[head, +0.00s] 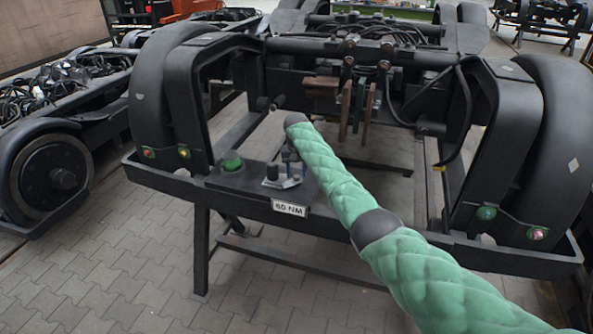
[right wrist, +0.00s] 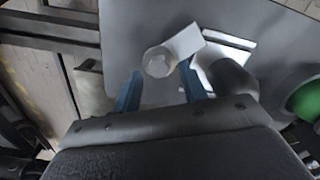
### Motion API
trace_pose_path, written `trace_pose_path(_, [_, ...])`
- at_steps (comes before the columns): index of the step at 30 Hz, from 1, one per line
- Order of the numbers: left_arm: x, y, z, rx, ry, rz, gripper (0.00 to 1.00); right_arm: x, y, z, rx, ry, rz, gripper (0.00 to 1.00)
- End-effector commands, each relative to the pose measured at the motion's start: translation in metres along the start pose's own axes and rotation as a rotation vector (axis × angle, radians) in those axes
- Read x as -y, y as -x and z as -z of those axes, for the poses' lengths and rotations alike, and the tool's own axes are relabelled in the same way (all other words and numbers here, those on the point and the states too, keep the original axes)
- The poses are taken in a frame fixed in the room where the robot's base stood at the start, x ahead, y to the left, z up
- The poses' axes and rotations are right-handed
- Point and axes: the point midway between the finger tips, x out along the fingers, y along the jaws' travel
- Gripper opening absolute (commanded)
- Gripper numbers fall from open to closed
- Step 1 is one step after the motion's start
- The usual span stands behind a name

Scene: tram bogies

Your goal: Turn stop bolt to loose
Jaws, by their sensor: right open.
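The stop bolt (right wrist: 158,62) shows in the right wrist view as a pale grey round head with a flat bar (right wrist: 184,42) pointing to the upper right. My right gripper (right wrist: 160,72) is open, its two blue fingers pointing at the bolt with one on each side of the head. I cannot tell how deep the bolt sits between them; nothing is clamped. In the head view the right gripper (head: 289,157) is small and hangs over a metal bracket (head: 283,183) on the frame's front beam, hiding part of it. My left gripper is out of view.
A green knob (head: 232,162) stands left of the bracket; green also shows at the wrist view's right edge. A dark cylinder (right wrist: 233,77) stands close to the right finger. A "60 NM" label (head: 289,207) is on the front beam (head: 350,224). Bogie wheels flank the frame.

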Motion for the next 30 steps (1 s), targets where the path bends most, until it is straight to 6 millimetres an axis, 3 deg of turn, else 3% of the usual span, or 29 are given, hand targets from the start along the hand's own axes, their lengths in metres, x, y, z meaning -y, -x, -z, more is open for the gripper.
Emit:
trace_pose_path(11, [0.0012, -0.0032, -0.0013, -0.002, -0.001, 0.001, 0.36, 0.0001, -0.0053, -0.0002, 0.0, 0.001, 0.0, 0.41])
trace_pose_path(17, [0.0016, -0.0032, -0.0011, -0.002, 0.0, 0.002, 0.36, 0.0, -0.0051, -0.0002, 0.0, 0.001, 0.0, 0.01])
trace_pose_path(18, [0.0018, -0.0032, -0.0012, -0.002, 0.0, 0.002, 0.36, 0.0001, -0.0051, -0.0002, 0.0, 0.001, 0.0, 0.0])
trace_pose_path(30, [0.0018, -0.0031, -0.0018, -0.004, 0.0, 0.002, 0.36, 0.0005, -0.0042, 0.0, 0.0, 0.078, 0.0, 0.0])
